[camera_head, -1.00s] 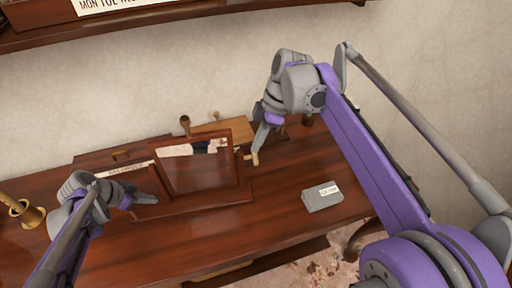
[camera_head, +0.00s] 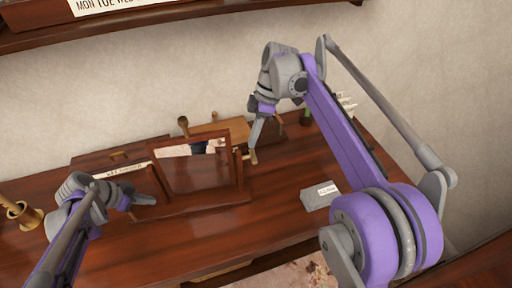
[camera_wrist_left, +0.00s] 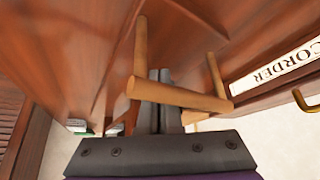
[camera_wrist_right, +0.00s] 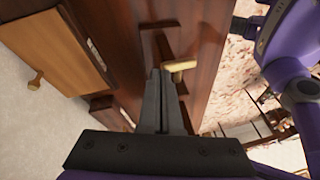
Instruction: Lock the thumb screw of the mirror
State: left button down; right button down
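The mirror (camera_head: 196,172) stands on the desk in a dark wooden frame and shows a reflection. A brass thumb screw (camera_head: 252,158) sticks out at its right side; it also shows in the right wrist view (camera_wrist_right: 181,66). My right gripper (camera_head: 252,146) is shut and empty, its tips just short of and beside the thumb screw. In the right wrist view its fingertips (camera_wrist_right: 160,73) are close together, left of the screw. My left gripper (camera_head: 147,200) is low at the mirror's left; its fingertips (camera_wrist_left: 158,72) look shut, and a wooden bar (camera_wrist_left: 180,95) crosses in front of the fingers.
A grey box with a label (camera_head: 319,196) lies on the desk at right. A brass pot (camera_head: 22,213) stands at the left. A lighter wooden box (camera_head: 215,131) is behind the mirror, near the wall. The desk front (camera_head: 210,235) is clear.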

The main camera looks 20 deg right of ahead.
jog(key=shift+f, duration=0.1)
dwell(0.6)
pick_arm(q)
jog(key=shift+f, duration=0.1)
pick_arm(e)
jog(key=shift+s+a+f, duration=0.1)
jog(key=shift+s+f, duration=0.2)
jog(key=shift+s, duration=0.45)
jog(key=v, duration=1.2)
jog(key=shift+r, duration=0.35)
jog(key=shift+w, duration=0.1)
